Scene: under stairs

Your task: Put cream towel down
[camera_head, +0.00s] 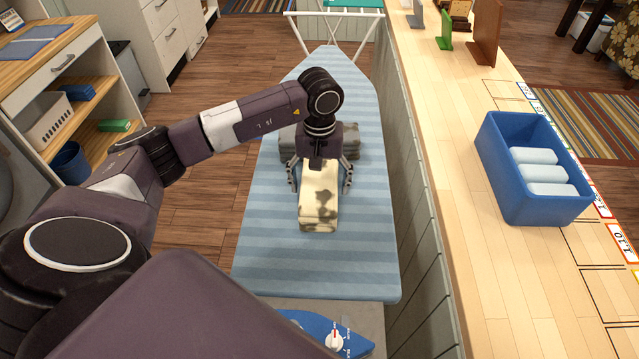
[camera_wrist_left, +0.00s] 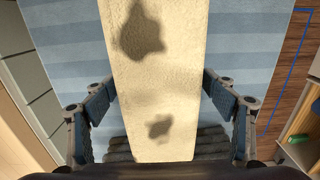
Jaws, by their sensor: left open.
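The cream towel (camera_head: 319,200) is folded into a long strip with dark grey patches and lies on the blue striped ironing board (camera_head: 262,255). In the left wrist view the towel (camera_wrist_left: 165,95) runs up between my fingers. My left gripper (camera_head: 320,184) is open above the towel, with a finger on either side; the left wrist view (camera_wrist_left: 162,110) shows a gap between each finger and the towel. Part of the towel is hidden under the gripper. My right gripper is in neither view.
Folded grey towels (camera_head: 347,140) lie on the board behind the gripper. A blue bin (camera_head: 510,190) with rolled light towels stands on the wooden counter (camera_head: 470,260) at right. Shelves (camera_head: 75,135) stand at left.

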